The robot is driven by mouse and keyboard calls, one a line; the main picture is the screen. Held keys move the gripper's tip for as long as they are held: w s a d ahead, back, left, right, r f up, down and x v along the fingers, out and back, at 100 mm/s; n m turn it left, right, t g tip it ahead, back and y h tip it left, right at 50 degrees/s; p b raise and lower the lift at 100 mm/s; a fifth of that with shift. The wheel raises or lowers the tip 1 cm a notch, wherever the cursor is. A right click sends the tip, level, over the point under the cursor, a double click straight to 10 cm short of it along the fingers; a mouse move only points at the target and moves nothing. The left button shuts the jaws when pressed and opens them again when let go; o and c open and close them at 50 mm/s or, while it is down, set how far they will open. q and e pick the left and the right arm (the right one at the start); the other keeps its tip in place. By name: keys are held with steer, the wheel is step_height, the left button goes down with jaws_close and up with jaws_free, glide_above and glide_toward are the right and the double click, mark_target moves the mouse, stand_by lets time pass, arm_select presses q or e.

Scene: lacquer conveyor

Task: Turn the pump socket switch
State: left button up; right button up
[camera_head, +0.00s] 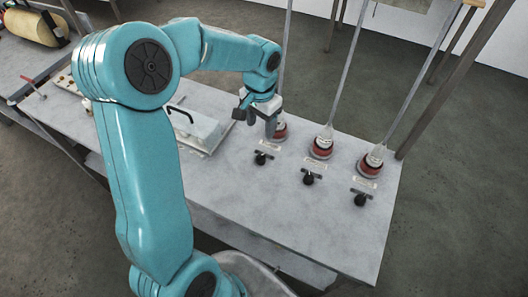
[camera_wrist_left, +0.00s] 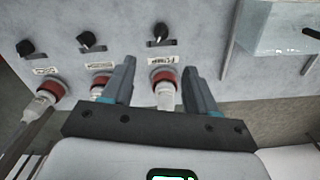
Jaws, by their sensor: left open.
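Three red-collared sockets with pale plugs stand in a row on the grey table. The left one (camera_head: 280,130) is partly hidden by my gripper; the others are the middle socket (camera_head: 321,148) and the right socket (camera_head: 370,165). A black switch knob sits in front of each: left (camera_head: 262,159), middle (camera_head: 309,178), right (camera_head: 360,199). The labels are too small to read, so I cannot tell which is the pump's. My left gripper (camera_head: 256,121) is open above the left socket; in the left wrist view its fingers (camera_wrist_left: 158,66) straddle that plug (camera_wrist_left: 165,92), with its knob (camera_wrist_left: 158,33) beyond.
A clear box-like tank with a black handle (camera_head: 181,113) stands on a tray left of the sockets. Thin cables or rods rise from the plugs, and a metal post (camera_head: 440,78) stands at the table's right corner. The table front is clear.

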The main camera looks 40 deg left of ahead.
mark_target(260, 156)
arm_select(q)
steer(key=f, duration=0.7)
steer(key=f+p, duration=0.1)
steer(key=f, duration=0.6)
steer(key=shift+s+a, duration=0.15)
steer(key=shift+a, duration=0.05)
steer(key=shift+f, duration=0.45)
steer(key=shift+d, duration=0.1)
steer(key=shift+r, duration=0.1)
steer(key=c, duration=1.1)
